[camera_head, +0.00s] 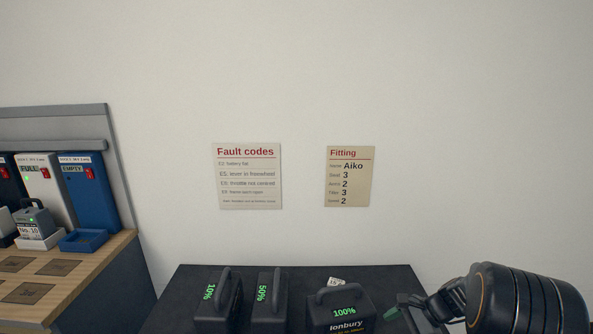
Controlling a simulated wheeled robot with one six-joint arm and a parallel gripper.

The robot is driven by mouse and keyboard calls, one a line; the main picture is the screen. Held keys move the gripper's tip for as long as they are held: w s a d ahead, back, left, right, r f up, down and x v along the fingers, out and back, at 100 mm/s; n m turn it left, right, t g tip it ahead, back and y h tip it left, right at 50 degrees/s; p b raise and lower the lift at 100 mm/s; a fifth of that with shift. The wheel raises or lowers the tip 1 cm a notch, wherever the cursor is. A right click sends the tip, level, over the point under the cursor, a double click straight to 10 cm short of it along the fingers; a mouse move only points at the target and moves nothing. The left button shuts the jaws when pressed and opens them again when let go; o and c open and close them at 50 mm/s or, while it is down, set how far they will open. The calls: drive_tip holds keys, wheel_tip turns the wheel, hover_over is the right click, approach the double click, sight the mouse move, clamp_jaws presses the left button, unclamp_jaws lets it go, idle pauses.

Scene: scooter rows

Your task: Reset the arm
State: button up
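My arm shows at the lower right as a thick black cylinder with thin stripes. My gripper (408,306) extends left from it, with thin dark linkage and a greenish tip close to the right side of a black battery (343,311) marked 100%. The picture's bottom edge cuts off part of the gripper. I cannot tell whether its fingers are open or shut, or whether it touches the battery.
A dark bench (178,300) carries batteries marked 10% (219,301) and 50% (270,302). A wooden counter (75,268) at left holds blue and white units. Fault codes (246,176) and Fitting (350,177) notices hang on the wall. Space above the bench is clear.

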drive_tip(key=s+a+r+n+h+p, duration=0.3)
drive_tip(key=s+r+n+p, duration=0.1)
drive_tip(key=r, duration=0.4)
drive_tip(key=s+a+r+n+t+h+p, duration=0.1)
drive_tip(key=s+a+r+n+h+p, duration=0.1)
drive_tip(key=r, duration=0.7)
drive_tip(key=s+a+r+n+t+h+p, duration=0.1)
drive_tip(key=s+a+r+n+h+p, duration=0.2)
drive_tip(key=s+r+n+p, duration=0.3)
wheel_tip(320, 180, up, 3)
drive_tip(key=s+a+n, duration=0.1)
drive_tip(key=s+n, duration=0.1)
drive_tip(key=n, duration=0.1)
drive_tip(key=shift+s+a+h+p, duration=0.3)
drive_tip(key=shift+s+p, duration=0.05)
drive_tip(key=shift+p, duration=0.05)
